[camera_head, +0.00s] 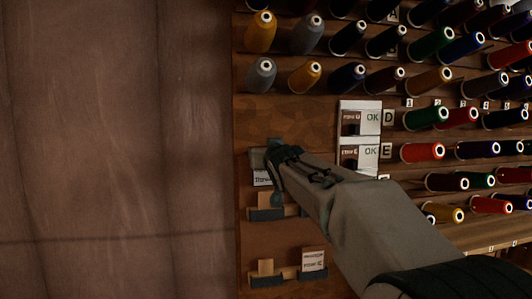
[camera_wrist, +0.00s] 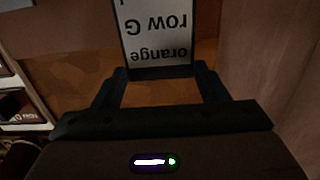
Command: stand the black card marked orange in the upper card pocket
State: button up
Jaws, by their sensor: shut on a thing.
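The black card marked "orange row G" (camera_wrist: 157,38) shows in the wrist view with a white label, its print upside down there. Its dark near edge lies between the fingertips of my gripper (camera_wrist: 160,72), which is shut on it. In the head view my gripper (camera_head: 276,158) is at the wooden board, just above the upper card pocket (camera_head: 267,213). A white label reading "Thre…" (camera_head: 262,178) shows just under the gripper, partly hidden; I cannot tell whether it belongs to the held card. The pocket is a dark ledge with a tan block, partly covered by my arm.
A lower pocket (camera_head: 267,280) holds a white-labelled card (camera_head: 313,260) at its right. White "OK" panels (camera_head: 370,118) with small dark cards stand right of the gripper. Several thread spools (camera_head: 422,152) stick out on pegs above and to the right. A brown wall (camera_head: 115,150) fills the left.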

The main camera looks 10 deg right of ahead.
aim_at(267, 183)
notch_tip(267, 183, down, 8)
jog(key=b, duration=0.8)
jog(key=shift+f, duration=0.1)
jog(key=shift+s, duration=0.1)
jog(key=shift+f, duration=0.3)
jog(key=o, duration=0.8)
jog(key=s+b, duration=0.4)
jog(key=s, duration=1)
jog(key=shift+r, duration=0.35)
jog(key=shift+w, duration=0.1)
